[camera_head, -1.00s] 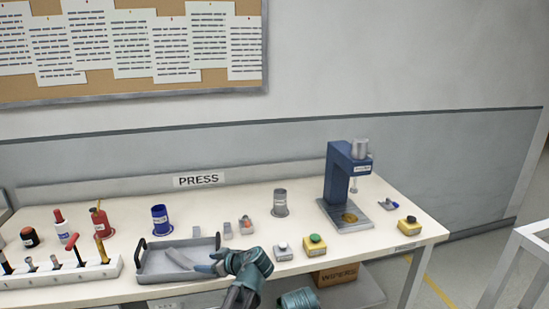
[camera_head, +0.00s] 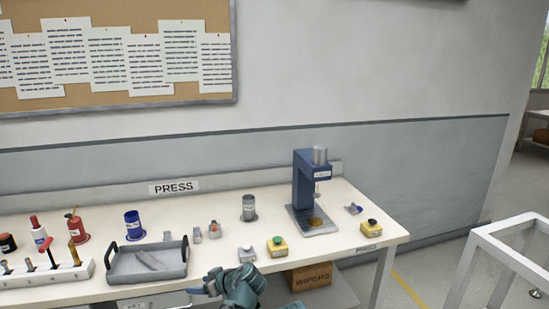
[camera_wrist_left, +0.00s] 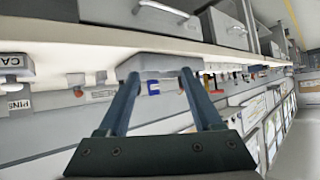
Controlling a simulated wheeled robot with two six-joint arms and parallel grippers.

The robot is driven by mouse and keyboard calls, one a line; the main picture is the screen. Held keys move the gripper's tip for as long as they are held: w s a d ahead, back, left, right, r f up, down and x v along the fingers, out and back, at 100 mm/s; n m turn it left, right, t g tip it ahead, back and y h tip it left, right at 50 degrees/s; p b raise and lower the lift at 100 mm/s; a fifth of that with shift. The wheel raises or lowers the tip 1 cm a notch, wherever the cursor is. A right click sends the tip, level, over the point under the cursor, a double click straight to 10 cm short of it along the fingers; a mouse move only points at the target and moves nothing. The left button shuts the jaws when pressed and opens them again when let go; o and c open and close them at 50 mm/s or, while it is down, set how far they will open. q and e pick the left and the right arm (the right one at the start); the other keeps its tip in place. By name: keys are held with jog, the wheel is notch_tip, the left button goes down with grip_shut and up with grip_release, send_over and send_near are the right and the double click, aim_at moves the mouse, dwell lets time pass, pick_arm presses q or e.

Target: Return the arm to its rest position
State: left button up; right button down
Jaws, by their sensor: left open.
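My left gripper (camera_head: 203,286) shows low in the head view, in front of the bench's front edge and to the right of the grey tray. In the left wrist view its two fingers (camera_wrist_left: 158,82) stand apart with nothing held between them. The wrist view looks at the bench tilted, with a grey block-like thing (camera_wrist_left: 160,63) just beyond the fingertips. A teal piece of my own body shows at the bottom of the head view. My right gripper is not in view.
The white bench (camera_head: 345,222) holds a grey tray (camera_head: 118,272), a blue press (camera_head: 303,180), a green-button box (camera_head: 278,247), a dark-button box (camera_head: 371,228), a blue cup (camera_head: 133,222) and a tool rack (camera_head: 20,279). A wipers box (camera_head: 310,276) sits below. A white frame (camera_head: 475,255) stands right.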

pick_arm(q)
jog(key=s+d+m+g+h+p, duration=0.3)
jog(key=s+d+m, duration=0.4)
jog(key=s, duration=0.3)
jog(key=s+d+m+g+h+p, duration=0.3)
jog(key=s+d+m+h+p, duration=0.2)
jog(key=s, duration=0.6)
jog(key=d+m, duration=0.2)
jog(key=d, duration=0.1)
jog(key=shift+s+d+f+p, duration=0.25)
jog(key=shift+d+f+p, duration=0.1)
jog(key=shift+d+p, duration=0.05)
